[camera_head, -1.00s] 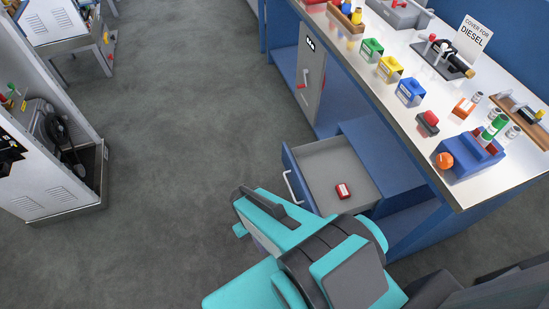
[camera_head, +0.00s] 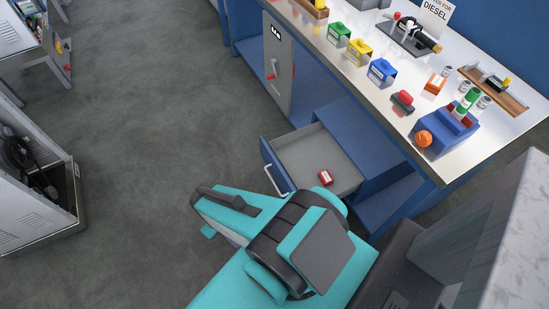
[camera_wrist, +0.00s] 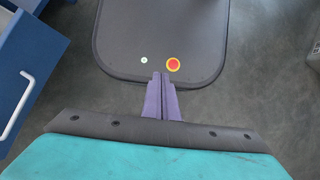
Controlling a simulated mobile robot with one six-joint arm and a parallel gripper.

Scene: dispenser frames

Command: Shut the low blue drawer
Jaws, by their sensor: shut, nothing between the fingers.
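The low blue drawer (camera_head: 268,168) is pulled open from the blue bench, with its grey inside showing and a small red item (camera_head: 325,177) lying in it. Its white handle (camera_head: 277,183) is on the front face. In the wrist view the drawer (camera_wrist: 30,60) and its handle (camera_wrist: 18,105) show at the left edge. My gripper (camera_wrist: 160,75) has its purple fingers together with nothing between them, pointing away from the camera, to the right of the drawer and apart from it. In the head view my teal arm stands in front of the drawer and the fingers are hidden.
The steel bench top (camera_head: 440,90) above carries colored blocks and a blue holder (camera_head: 447,135). A grey cabinet door (camera_head: 278,70) stands beyond the drawer. A pale grey block (camera_head: 500,230) is at the right. Grey floor (camera_head: 130,150) is clear left of the drawer.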

